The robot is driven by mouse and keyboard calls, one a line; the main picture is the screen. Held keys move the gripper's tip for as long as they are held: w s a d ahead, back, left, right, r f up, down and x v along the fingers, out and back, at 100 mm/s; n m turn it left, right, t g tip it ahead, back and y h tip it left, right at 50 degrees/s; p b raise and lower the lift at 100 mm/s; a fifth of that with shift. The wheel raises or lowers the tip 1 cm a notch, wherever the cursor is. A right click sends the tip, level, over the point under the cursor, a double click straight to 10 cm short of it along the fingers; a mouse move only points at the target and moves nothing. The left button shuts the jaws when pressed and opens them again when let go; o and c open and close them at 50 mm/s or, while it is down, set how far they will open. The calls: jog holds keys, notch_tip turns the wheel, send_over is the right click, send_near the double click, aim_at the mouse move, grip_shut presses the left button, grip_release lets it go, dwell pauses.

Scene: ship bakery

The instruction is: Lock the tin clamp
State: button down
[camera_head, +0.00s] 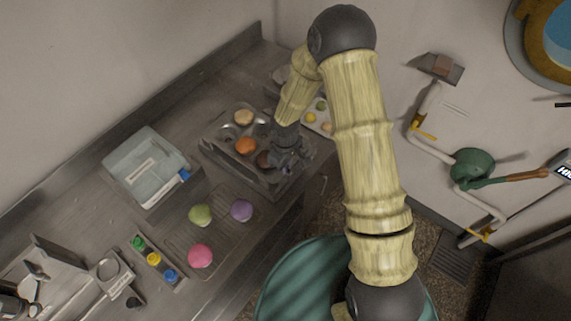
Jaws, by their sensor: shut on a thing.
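A grey metal baking tin (226,158) sits on the steel counter, with several round buns in its wells, among them a pale one (244,117), an orange one (246,145) and a brown one (265,159). My gripper (287,166) points down at the tin's right front corner. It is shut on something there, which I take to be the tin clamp. The gripper body and the dark metal around it hide most of the clamp. I cannot tell the clamp's position.
A rack (177,219) with green (200,215), purple (241,210) and pink (200,256) pastries lies in front of the tin. A clear-lidded box (145,165) stands to the left. Behind my arm is a tray (318,127) of small items. The wall carries pipes and a green valve (471,166).

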jog(key=c, duration=1.6)
grip_release()
notch_tip(320, 180, up, 18)
jog(key=b, duration=0.3)
jog(key=shift+f, duration=0.25)
jog(key=s+d+f+m+t+b, duration=0.1)
jog(key=s+d+m, duration=0.2)
jog(key=s+d, duration=0.1)
jog(key=s+d+f+m+b, duration=0.1)
jog(key=s+d+m+b, duration=0.1)
jog(key=s+d+m, duration=0.2)
jog(key=s+d+m+t+b, duration=0.1)
jog(key=s+d+m+b, duration=0.1)
jog(key=d, duration=0.4)
jog(key=shift+s+d+f+m+t, duration=0.2)
jog(key=shift+s+m, duration=0.2)
jog(key=shift+s, duration=0.25)
jog(key=shift+s+d+f+m+t, duration=0.1)
jog(key=shift+s+f+m, duration=0.1)
jog(key=shift+s+m, duration=0.3)
jog(key=shift+s, duration=0.1)
